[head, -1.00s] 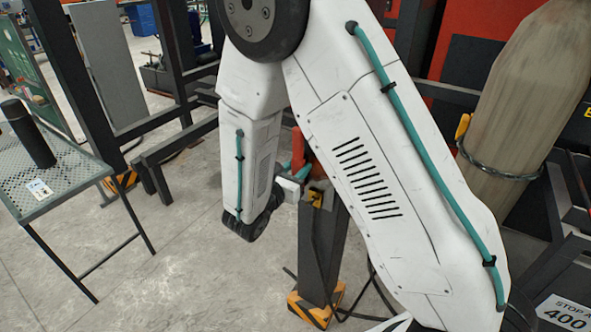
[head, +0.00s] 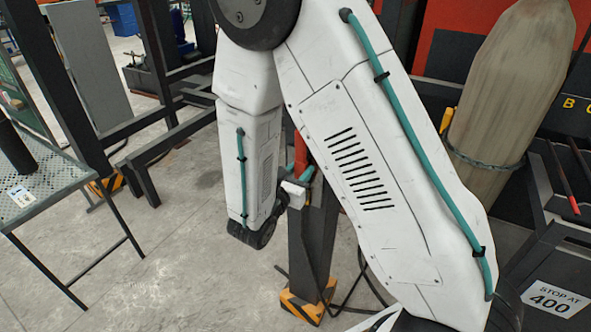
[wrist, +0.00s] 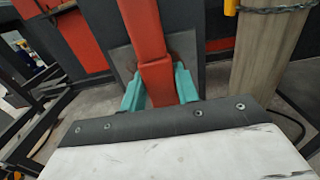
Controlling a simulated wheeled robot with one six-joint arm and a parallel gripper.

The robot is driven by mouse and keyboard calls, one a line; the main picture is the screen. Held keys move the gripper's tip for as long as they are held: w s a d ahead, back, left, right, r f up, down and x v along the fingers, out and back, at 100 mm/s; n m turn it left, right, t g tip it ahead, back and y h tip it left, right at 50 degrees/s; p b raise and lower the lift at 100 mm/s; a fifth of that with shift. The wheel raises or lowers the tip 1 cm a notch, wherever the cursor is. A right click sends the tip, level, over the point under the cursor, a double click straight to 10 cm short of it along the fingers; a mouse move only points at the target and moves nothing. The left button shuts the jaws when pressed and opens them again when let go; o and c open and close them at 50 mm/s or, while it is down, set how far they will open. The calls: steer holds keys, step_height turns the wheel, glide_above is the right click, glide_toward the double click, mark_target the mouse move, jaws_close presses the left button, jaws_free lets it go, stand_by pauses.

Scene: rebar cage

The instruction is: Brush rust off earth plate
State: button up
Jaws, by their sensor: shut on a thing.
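In the wrist view my gripper (wrist: 158,82) has its two teal fingers closed on a red bar-shaped tool (wrist: 150,45), which I take for the brush. Its bristles do not show. Behind it stands a grey plate (wrist: 123,62) with brown rusty marks near the tool. I cannot tell whether the tool touches the plate. In the head view my arm hides most of this. A bit of the red tool (head: 301,152) shows between the arm links, above a dark post.
A grey-brown cylinder (head: 505,110) with a chain around it stands at right. A perforated metal table (head: 50,190) with a black cylinder stands at left. Dark frames are behind. A cable lies by the post's striped foot (head: 307,302).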

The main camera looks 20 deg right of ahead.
mark_target(319, 162)
steer(key=shift+s+d, duration=0.55)
steer(key=shift+s, duration=0.15)
steer(key=shift+s+d, duration=0.5)
steer(key=shift+s, duration=0.2)
steer(key=shift+w+a, duration=0.75)
steer(key=shift+w, duration=0.35)
steer(key=shift+w+a, duration=0.8)
steer(key=shift+w, duration=0.3)
steer(key=shift+w+a, duration=0.75)
steer(key=shift+w, duration=0.35)
steer(key=shift+r, duration=0.7)
steer(key=shift+s+d, duration=0.8)
steer(key=shift+s, duration=0.3)
steer(key=shift+s+d, duration=0.75)
steer(key=shift+s, duration=0.35)
steer(key=shift+s+d, duration=0.8)
steer(key=shift+s, duration=0.3)
steer(key=shift+w, duration=0.1)
